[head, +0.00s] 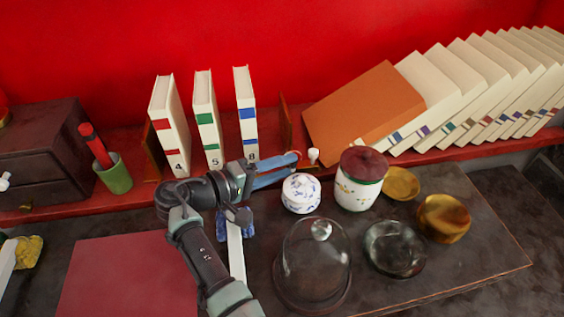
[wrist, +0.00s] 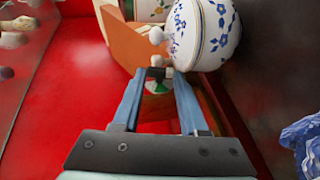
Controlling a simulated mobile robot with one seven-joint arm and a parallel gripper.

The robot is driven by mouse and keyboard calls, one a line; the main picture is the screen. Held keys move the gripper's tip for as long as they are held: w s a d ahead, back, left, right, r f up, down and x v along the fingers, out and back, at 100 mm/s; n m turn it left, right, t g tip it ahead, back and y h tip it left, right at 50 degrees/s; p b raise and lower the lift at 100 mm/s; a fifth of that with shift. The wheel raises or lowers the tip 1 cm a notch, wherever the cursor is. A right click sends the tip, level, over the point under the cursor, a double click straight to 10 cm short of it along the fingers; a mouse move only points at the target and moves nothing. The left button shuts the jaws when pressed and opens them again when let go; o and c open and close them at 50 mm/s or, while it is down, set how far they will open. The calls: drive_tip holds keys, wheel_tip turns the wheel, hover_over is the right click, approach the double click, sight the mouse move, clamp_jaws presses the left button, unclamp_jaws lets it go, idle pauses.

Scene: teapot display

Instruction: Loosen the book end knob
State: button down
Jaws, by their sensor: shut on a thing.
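My gripper (head: 296,158) reaches right along the red shelf edge, its blue fingers close together at the tips. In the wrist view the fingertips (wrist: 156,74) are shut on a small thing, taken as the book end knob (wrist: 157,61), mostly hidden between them. A green and white piece (wrist: 158,87) shows between the fingers. The brown wooden book end (head: 286,124) stands upright on the shelf, just behind the fingertips. A white round knob (head: 313,155) sits just right of the fingertips; a white ball (wrist: 156,35) also shows beyond them in the wrist view.
A blue and white pot (head: 301,194) stands close in front of the fingers, with a lidded canister (head: 358,184) beside it. A glass dome (head: 312,268) is nearer. Upright books (head: 205,125) stand left; an orange book (head: 362,115) leans right.

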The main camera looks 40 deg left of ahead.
idle(0.4)
drive_tip(key=shift+c, duration=2.2)
unclamp_jaws()
drive_tip(key=shift+s, duration=0.1)
drive_tip(key=v, duration=1.2)
drive_tip(key=shift+s+a, duration=0.1)
drive_tip(key=shift+s, duration=0.25)
